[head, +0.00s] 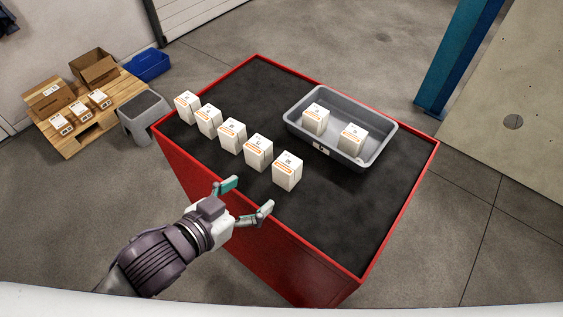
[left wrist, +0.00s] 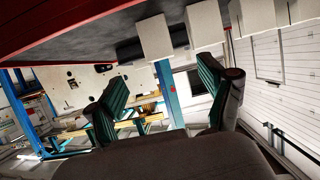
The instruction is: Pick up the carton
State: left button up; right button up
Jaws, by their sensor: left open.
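Several white cartons with orange bands stand in a diagonal row on the black top of the red cabinet. The nearest carton (head: 287,171) ends the row, beside a neighbouring carton (head: 258,152). Two more cartons, one on the left (head: 315,119) and one on the right (head: 352,139), stand in the grey tray. My left gripper (head: 248,195) is open and empty at the cabinet's front edge, a little short of the nearest carton and apart from it. In the left wrist view its fingers (left wrist: 165,92) are spread, with pale cartons beyond them. My right gripper is not seen.
The grey tray (head: 375,153) stands at the back right of the cabinet top (head: 345,218), whose front right part is clear. A raised red rim (head: 402,213) edges it. On the floor at left are a pallet (head: 73,145), a grey stool (head: 146,117) and a blue bin (head: 150,65).

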aim_at(280, 174)
pick_arm(q)
jog(key=x, duration=0.8)
jog(key=shift+d+r+b, duration=0.1)
jog(key=shift+d+b, duration=0.05)
jog(key=shift+b, duration=0.25)
jog(key=shift+w+d, duration=0.2)
jog(key=shift+w, duration=0.05)
jog(key=x, duration=0.2)
jog(key=p+x, duration=0.1)
jog(key=x, duration=0.2)
jog(key=shift+s+f, duration=0.1)
jog(key=shift+f, duration=0.15)
jog(key=c, duration=1.3)
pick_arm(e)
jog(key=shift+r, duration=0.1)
